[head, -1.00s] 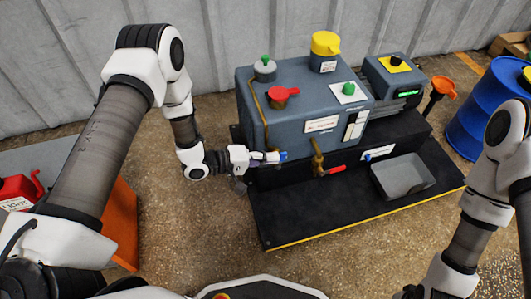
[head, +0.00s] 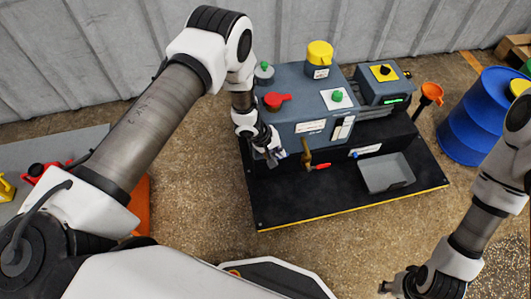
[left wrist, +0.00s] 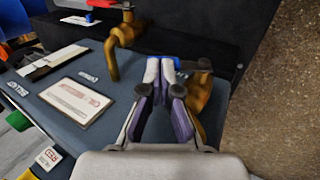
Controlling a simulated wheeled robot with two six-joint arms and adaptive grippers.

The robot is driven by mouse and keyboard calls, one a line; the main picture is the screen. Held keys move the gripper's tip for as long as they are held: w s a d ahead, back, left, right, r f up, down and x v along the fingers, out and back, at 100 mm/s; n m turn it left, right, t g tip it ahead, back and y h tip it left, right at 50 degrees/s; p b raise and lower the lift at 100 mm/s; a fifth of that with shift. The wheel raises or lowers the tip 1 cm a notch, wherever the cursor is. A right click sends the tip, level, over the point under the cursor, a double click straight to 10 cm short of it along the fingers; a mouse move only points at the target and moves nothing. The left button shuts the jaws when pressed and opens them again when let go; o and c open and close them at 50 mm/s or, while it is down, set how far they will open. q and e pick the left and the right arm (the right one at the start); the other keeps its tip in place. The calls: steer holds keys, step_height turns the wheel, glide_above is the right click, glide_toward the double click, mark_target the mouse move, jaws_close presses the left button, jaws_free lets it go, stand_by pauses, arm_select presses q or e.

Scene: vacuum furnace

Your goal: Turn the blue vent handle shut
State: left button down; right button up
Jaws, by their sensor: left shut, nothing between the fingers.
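The blue vent handle shows only as a small blue patch (left wrist: 178,64) just behind my left gripper's fingertips in the left wrist view. It sits by a brass pipe (left wrist: 202,95), and the fingers hide most of it, so its angle cannot be told. My left gripper (left wrist: 160,68) is shut and empty, its tips close to the blue patch; whether they touch it is unclear. In the head view my left gripper (head: 276,158) points down at the front left of the grey-blue furnace unit (head: 305,105). My right gripper (head: 387,287) is low at the lower right, too small to read.
A second brass valve with a red handle (head: 318,166) is just right of my left gripper. A grey tray (head: 387,172) lies on the black base (head: 330,200). A red cap handle (head: 276,101) is on top of the unit. A blue drum (head: 480,115) stands at right.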

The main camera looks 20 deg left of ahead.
arm_select(q)
steer(key=shift+w+d+f, duration=0.2)
steer(key=shift+f, duration=0.05)
steer(key=shift+r, duration=0.1)
steer(key=shift+r+p, duration=0.75)
steer(key=shift+r, duration=0.1)
steer(key=r+p, duration=0.4)
steer(key=shift+s+a+r+p, duration=0.15)
steer(key=shift+s+a+p, duration=0.2)
steer(key=w+d+p+v, duration=0.1)
steer(key=p+v, duration=0.1)
steer(key=v, duration=0.7)
steer(key=shift+r, duration=0.5)
